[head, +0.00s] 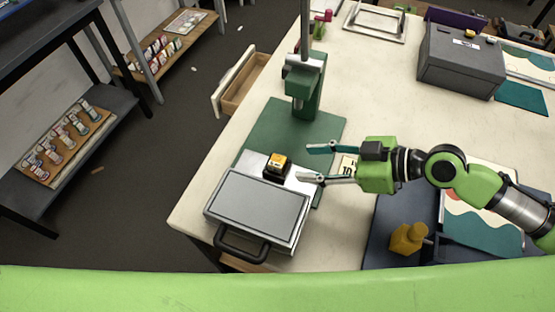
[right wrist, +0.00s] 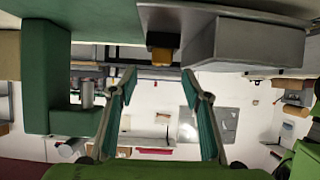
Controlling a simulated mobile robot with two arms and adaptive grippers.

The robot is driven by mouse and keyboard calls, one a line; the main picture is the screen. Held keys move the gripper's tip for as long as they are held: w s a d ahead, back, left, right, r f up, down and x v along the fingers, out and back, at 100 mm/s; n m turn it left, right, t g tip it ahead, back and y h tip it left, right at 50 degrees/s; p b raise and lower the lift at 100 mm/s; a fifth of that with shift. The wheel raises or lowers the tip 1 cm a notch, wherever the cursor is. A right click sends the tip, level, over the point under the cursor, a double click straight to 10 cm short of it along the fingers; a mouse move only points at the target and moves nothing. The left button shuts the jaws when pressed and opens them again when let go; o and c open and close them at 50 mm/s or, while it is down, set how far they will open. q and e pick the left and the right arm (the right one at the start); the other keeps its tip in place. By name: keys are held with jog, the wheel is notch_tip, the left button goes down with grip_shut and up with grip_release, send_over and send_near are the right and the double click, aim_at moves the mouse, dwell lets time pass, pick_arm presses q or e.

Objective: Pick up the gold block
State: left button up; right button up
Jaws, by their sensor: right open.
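The gold block (head: 279,160) sits on a small black base on the silver plate of the heat press, just behind its grey lid. In the right wrist view, which looks upside down, the gold block (right wrist: 162,57) shows beneath its dark base, nearly centred ahead of the fingertips. My right gripper (head: 307,163) is open and empty, reaching in from the right. Its teal-padded fingers point left at the block, with a short gap before it. The right gripper's fingertips (right wrist: 160,77) are spread apart in the wrist view. My left gripper is not in view.
The heat press lid (head: 258,205) with a black handle stands at the table's front left. A green press column (head: 308,88) rises behind the block. A grey box (head: 460,65) sits at the back right; table between is clear.

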aim_at(278, 161)
jog(key=shift+p+x, duration=0.3)
jog(key=shift+x, duration=0.85)
jog(key=shift+w+a, duration=0.1)
jog(key=shift+w, duration=0.05)
jog(key=a+p, duration=0.2)
jog(key=w+a+f+p, duration=0.1)
jog(key=a, duration=0.1)
jog(key=shift+w+a+f+p, duration=0.2)
jog(key=shift+a+f+p, duration=0.1)
jog(key=shift+f+p, duration=0.05)
grip_shut()
